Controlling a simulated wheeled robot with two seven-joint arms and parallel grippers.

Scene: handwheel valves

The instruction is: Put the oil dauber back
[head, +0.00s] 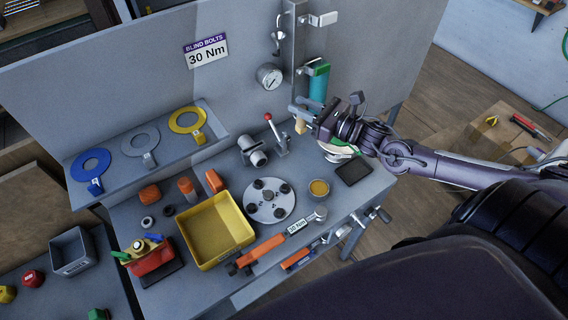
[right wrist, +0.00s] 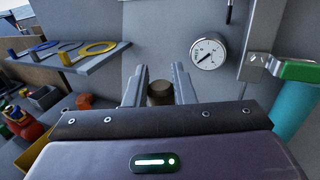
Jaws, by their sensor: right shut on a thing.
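My right gripper (head: 302,114) is raised over the back right of the bench, near the upright panel. It is shut on a small tan-brown piece, which I take to be the oil dauber (head: 300,126). In the right wrist view the dauber (right wrist: 160,93) shows as a brown round end between the two fingers (right wrist: 159,88). The rest of it is hidden. A white round container with green on it (head: 336,156) is partly hidden below the gripper. A small tin with yellow contents (head: 319,187) stands on the bench nearer me. My left gripper is not in view.
A teal cylinder (head: 318,88) and a pressure gauge (head: 269,76) are on the panel close to the gripper. A red-knobbed lever (head: 276,130) stands to its left. A dark square pad (head: 353,172), a round flange (head: 270,200) and a yellow tray (head: 248,236) occupy the bench.

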